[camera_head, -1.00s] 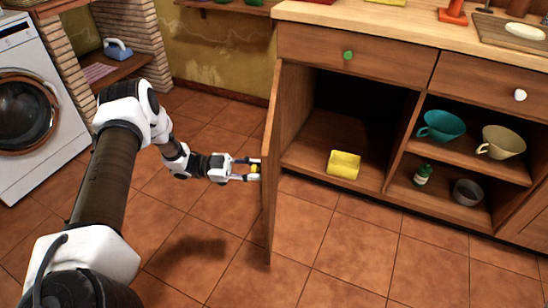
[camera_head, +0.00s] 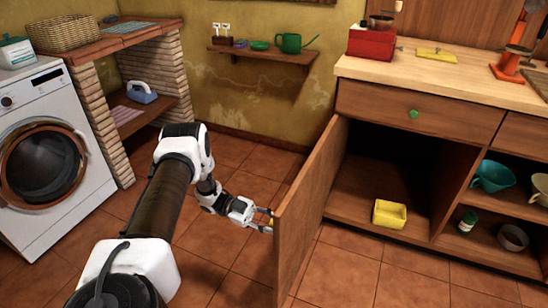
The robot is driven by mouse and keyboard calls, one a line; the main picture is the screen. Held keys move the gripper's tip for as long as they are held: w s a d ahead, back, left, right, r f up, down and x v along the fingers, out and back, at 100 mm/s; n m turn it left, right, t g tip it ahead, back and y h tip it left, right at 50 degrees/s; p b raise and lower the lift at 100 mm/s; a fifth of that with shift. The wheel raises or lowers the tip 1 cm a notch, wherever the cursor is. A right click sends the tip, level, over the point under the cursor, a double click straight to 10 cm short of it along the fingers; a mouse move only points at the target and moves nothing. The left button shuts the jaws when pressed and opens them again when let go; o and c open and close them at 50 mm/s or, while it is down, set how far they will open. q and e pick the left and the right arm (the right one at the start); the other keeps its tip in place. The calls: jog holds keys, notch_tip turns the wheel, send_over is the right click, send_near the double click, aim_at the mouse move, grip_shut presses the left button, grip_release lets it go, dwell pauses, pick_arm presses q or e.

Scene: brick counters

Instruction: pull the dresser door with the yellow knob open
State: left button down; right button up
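The dresser door (camera_head: 306,207) is swung wide open on its left hinge and stands out from the wooden dresser toward me. The yellow knob (camera_head: 271,212) is on the door's outer face, at its left side in the view, and shows only as a small yellow spot. My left gripper (camera_head: 264,220) is at that outer face beside the knob, its fingers apart. The fingertips are partly hidden, so I cannot tell whether they touch the knob. My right gripper is not in view.
Cups and a bottle are on the right shelves (camera_head: 500,205). A washing machine (camera_head: 48,160) and brick counter (camera_head: 115,110) stand left. Tiled floor is clear around the door.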

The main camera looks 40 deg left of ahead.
pick_arm(q)
jog(key=shift+f, duration=0.1)
jog(key=c, duration=0.8)
grip_release()
jog(key=v, duration=1.2)
